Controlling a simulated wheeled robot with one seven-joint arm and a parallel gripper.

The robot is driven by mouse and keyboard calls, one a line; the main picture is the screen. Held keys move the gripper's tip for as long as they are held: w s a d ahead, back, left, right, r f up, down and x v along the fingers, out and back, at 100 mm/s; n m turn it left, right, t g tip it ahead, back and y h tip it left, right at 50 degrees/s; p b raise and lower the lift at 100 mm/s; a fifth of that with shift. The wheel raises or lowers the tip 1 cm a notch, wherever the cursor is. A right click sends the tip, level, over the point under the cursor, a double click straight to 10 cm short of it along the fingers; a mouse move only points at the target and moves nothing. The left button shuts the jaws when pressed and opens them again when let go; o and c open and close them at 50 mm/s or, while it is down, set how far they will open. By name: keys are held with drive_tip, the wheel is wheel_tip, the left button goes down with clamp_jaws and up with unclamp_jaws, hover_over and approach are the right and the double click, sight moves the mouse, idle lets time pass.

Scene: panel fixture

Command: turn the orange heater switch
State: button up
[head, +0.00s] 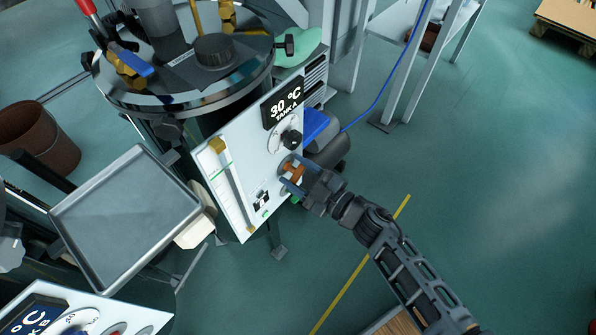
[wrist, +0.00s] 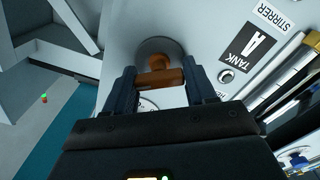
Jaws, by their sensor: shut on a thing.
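The orange heater switch (head: 294,172) sits low on the white panel (head: 232,165) of the tank, below a black knob (head: 292,139). In the wrist view the orange switch (wrist: 160,78) has a bar handle on a round grey base plate. My gripper (head: 301,178) reaches the panel from the lower right. In the wrist view my gripper (wrist: 161,84) has one dark finger at each end of the orange bar, shut on it. The bar lies nearly level between the fingers in that view. The finger tips hide part of the base plate.
A display reading 30 °C (head: 284,103) is at the panel's top. A grey tray (head: 125,217) stands left of the panel, and a second panel (head: 75,318) is at lower left. A blue motor (head: 318,125) is behind the panel. The floor to the right is clear.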

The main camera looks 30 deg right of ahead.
drive_tip(key=n, duration=0.2)
drive_tip(key=n+b, duration=0.1)
drive_tip(key=n, duration=0.2)
drive_tip(key=shift+s+a+f+n, duration=0.1)
drive_tip(key=shift+f+n, duration=0.15)
drive_tip(key=shift+n, duration=0.05)
drive_tip(key=n+b, duration=0.2)
drive_tip(key=n, duration=0.3)
drive_tip(key=shift+n+b, duration=0.3)
drive_tip(key=shift+n, duration=0.1)
drive_tip(key=o, duration=1)
drive_tip(key=shift+c, duration=0.2)
drive_tip(key=v, duration=0.7)
drive_tip(key=shift+s, duration=0.35)
